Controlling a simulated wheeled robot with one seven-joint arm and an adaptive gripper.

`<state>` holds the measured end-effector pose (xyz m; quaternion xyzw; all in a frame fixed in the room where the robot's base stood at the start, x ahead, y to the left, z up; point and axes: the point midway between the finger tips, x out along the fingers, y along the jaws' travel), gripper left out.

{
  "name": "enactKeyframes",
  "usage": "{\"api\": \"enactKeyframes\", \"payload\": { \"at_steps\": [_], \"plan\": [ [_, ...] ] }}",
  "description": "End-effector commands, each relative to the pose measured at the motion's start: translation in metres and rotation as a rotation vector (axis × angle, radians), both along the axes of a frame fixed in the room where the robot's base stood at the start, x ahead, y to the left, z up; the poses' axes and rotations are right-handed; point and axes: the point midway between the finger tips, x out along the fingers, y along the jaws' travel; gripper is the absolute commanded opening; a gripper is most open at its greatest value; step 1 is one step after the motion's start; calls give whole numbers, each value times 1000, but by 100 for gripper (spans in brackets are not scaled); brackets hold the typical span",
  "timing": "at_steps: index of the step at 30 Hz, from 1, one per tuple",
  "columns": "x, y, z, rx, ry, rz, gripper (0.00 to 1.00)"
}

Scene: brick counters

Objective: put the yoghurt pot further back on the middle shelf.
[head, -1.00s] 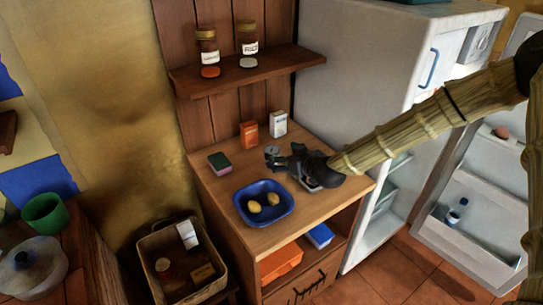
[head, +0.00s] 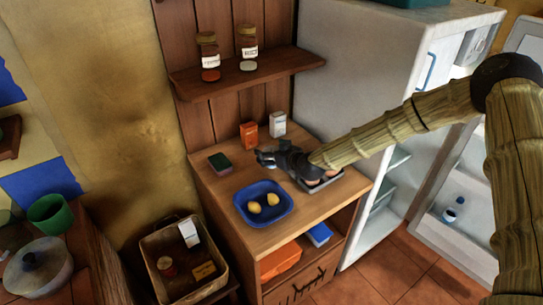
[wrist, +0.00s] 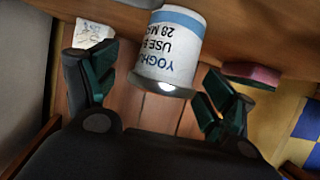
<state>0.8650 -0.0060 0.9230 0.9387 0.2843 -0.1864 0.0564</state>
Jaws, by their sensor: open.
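The yoghurt pot (wrist: 168,48), white with blue lettering, stands on the wooden counter. It appears upside down in the wrist view, between the spread fingers. My gripper (wrist: 158,85) is open, with a finger on each side of the pot and visible gaps to it. In the head view my gripper (head: 266,158) is low over the counter's back part, and I cannot make out the pot clearly there. The fridge (head: 365,75) stands open at the right. Shelf edges (head: 397,158) show inside it, but most of its inside is hidden.
A blue dish (head: 248,217) with two yellow fruits, a sponge (head: 219,162), an orange carton (head: 249,134) and a white carton (head: 278,123) surround my gripper. A grey tray (head: 334,179) lies under my arm. The fridge door (head: 430,226) stands open. A wall shelf (head: 250,75) holds two jars.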

Motion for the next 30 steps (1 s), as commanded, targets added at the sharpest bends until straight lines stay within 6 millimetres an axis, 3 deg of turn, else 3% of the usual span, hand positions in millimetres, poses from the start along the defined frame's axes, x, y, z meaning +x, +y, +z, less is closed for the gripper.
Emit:
{"api": "enactKeyframes", "payload": {
  "at_steps": [7,15,18,30],
  "plan": [
    [0,0,-1,0,1,1,82],
    [0,0,-1,-1,1,0,32],
    [0,0,0,0,0,0,25],
    [0,1,10,1,-1,1,25]
  ]
}}
